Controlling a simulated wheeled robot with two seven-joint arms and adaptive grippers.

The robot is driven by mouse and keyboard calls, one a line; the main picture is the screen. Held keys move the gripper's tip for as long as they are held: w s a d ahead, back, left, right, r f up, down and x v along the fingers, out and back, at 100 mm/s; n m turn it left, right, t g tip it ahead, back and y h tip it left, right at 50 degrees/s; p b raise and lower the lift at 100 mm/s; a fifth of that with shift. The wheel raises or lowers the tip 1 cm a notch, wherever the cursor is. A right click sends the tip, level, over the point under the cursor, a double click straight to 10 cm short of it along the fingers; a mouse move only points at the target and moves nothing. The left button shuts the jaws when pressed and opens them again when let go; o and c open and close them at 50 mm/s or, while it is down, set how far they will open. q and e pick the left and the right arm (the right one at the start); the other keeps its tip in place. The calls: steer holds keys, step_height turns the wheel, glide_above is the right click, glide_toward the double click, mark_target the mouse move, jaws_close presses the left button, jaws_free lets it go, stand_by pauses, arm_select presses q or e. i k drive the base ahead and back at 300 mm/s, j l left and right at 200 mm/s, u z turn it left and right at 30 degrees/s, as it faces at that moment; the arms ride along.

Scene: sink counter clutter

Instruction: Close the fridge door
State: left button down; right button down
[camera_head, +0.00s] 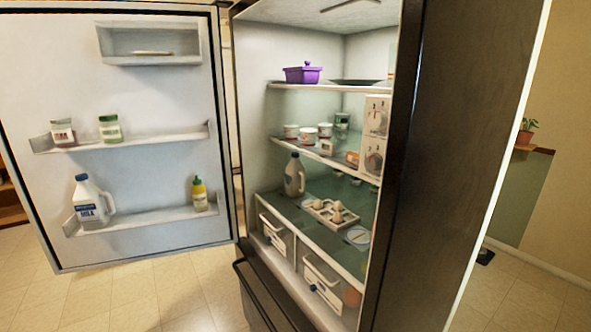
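The fridge door (150,180) stands wide open on the left, with its white inner side and shelves facing me. The open fridge (425,180) stands at the middle right, its dark side panel toward me and its lit interior in view. The door's hinge side is beside the fridge's left front edge. Neither of my grippers is in view.
The door shelves hold a milk jug (90,202), a yellow bottle (199,194) and two jars. Inside are a purple pot (303,73), an egg tray (331,214) and drawers. A lower dark drawer front (262,298) juts out. Tiled floor (150,300) shows below the door.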

mark_target(76, 60)
steer(key=i+j+u, duration=0.1)
steer(key=j+u, duration=0.2)
steer(key=j, duration=0.15)
steer(key=i+j+u, duration=0.25)
steer(key=j, duration=0.15)
steer(key=i+j+u, duration=0.1)
steer(key=j+u, duration=0.2)
steer(key=i+j+u, duration=0.3)
steer(key=j, duration=0.15)
steer(key=i+j+u, duration=0.25)
steer(key=u, duration=0.2)
steer(key=i+j+u, duration=0.55)
steer(key=i+u, duration=0.35)
steer(key=i, duration=0.4)
steer(key=i+j+z, duration=0.15)
steer(key=i+z, duration=0.2)
steer(key=i, duration=0.65)
steer(key=i+z, duration=0.7)
steer(key=z, duration=0.15)
steer(key=i+z, duration=0.15)
steer(key=z, duration=0.3)
steer(key=i+j+z, duration=0.15)
steer(key=z, duration=0.3)
